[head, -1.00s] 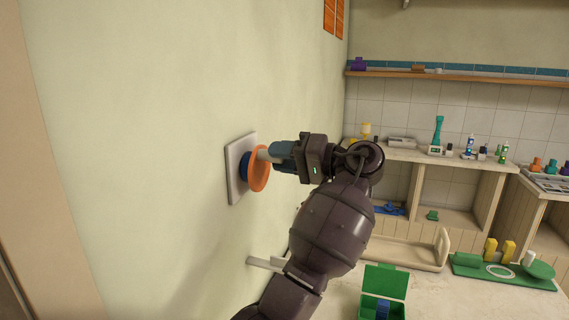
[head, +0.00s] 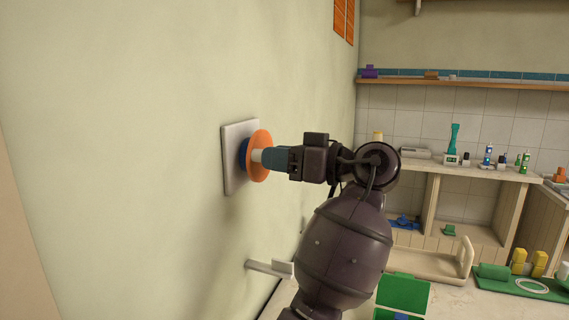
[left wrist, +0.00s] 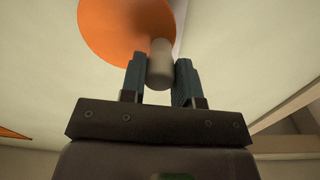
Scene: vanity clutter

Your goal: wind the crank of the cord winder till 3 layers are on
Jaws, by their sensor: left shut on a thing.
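The cord winder is fixed to the wall at the left of the head view. It has a pale square backplate (head: 232,178), a dark blue drum (head: 243,154) and an orange disc (head: 261,140) in front. A pale crank knob (head: 257,156) sticks out from the disc. My left gripper (head: 265,158) is shut on this knob. In the left wrist view the orange disc (left wrist: 120,30) is beyond the fingers, and the knob (left wrist: 160,65) stands between the two blue fingertips (left wrist: 160,78). The cord layers on the drum cannot be made out. My right gripper is not in view.
A short pale bracket (head: 268,268) juts from the wall below the winder. A green open box (head: 403,292) and a green tray (head: 525,286) with yellow pieces are on the counter at lower right. A wooden shelf unit (head: 440,182) stands behind.

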